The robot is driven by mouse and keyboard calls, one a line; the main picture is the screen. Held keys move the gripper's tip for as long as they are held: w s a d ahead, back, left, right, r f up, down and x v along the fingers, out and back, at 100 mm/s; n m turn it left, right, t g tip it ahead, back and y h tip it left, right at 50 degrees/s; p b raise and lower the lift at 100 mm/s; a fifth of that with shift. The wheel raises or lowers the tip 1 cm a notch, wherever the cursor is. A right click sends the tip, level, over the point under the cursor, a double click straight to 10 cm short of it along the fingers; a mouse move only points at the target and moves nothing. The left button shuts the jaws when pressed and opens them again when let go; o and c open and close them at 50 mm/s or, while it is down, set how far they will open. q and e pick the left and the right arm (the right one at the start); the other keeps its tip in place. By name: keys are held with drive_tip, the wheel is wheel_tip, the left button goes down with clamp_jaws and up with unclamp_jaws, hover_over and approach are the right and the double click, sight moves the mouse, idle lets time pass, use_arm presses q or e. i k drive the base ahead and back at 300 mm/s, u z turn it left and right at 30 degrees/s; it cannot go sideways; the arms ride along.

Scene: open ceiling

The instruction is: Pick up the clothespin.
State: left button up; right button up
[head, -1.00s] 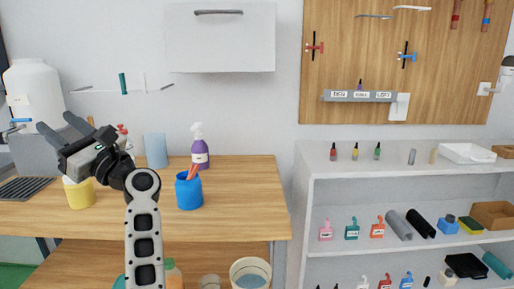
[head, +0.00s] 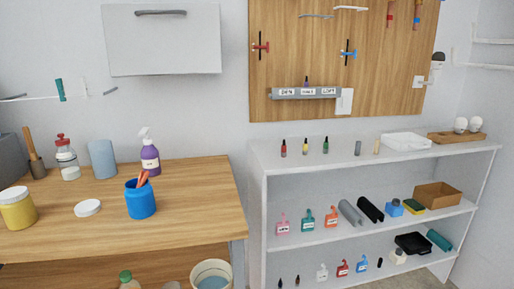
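A small dark green upright piece that looks like a clothespin (head: 60,90) sits on a thin white line (head: 30,98) in front of the wall at the left, above the wooden table (head: 205,215). It is too small to make out its jaws. Neither of my grippers shows in the head view now.
On the table stand a blue cup (head: 141,201) with orange-handled items, a purple spray bottle (head: 149,157), a grey-blue cylinder (head: 103,159), a yellow jar (head: 17,209) and a white lid (head: 88,208). A white shelf unit (head: 300,180) with bottles stands at the right.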

sight(146, 178)
drive_tip(key=u, duration=2.85)
drive_tip(key=i, duration=2.1)
drive_tip(key=z, duration=2.55)
